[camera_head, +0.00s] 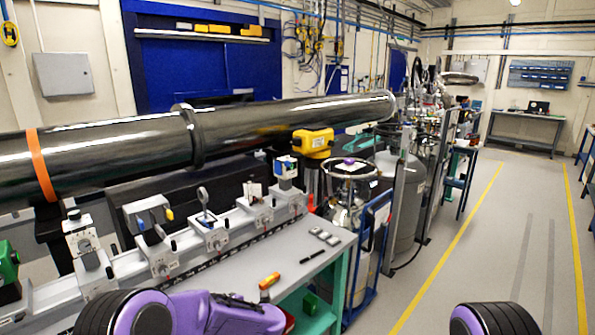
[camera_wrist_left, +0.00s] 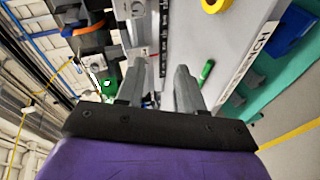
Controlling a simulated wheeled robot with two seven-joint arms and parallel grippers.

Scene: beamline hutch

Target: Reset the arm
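My left arm (camera_head: 215,314), purple with a black joint, comes in at the bottom left of the head view, in front of the bench. The fingers of my left gripper (camera_wrist_left: 163,72) show in the left wrist view. They are grey, set apart, with nothing between them. My right arm (camera_head: 495,319) shows only as a black and purple joint at the bottom edge of the head view. My right gripper is out of view.
The grey bench (camera_head: 285,280) carries a rail with several optic mounts (camera_head: 216,234), a yellow-orange item (camera_head: 269,281) and a black pen (camera_head: 312,256). A long dark tube (camera_head: 100,155) runs behind. The floor (camera_head: 500,245) at right is clear.

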